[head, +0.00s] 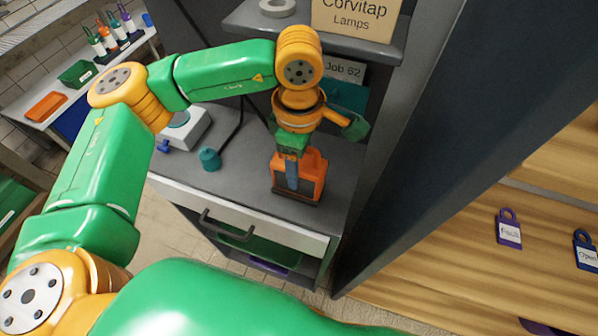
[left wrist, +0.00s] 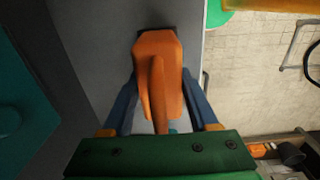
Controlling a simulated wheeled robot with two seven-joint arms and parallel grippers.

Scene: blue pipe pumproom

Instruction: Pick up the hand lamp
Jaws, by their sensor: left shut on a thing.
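The hand lamp (head: 311,178) is an orange body with a dark base. It stands on the grey cabinet top in the head view, close to the front edge. My left gripper (head: 291,172) comes down on it from above, and its blue finger shows against the lamp's side. In the left wrist view the orange lamp (left wrist: 158,75) lies between the two blue fingers of the left gripper (left wrist: 160,100), which are shut on it. The lamp's base seems to be at the cabinet top; I cannot tell whether there is a gap. My right gripper is not in view.
A teal knob-like object (head: 209,159) and a white box (head: 184,128) stand left on the cabinet top. A "Corvitap Lamps" box (head: 354,18) sits on the shelf above. A "Job 62" card (head: 344,71) stands behind the arm. A dark panel (head: 420,130) closes the right side.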

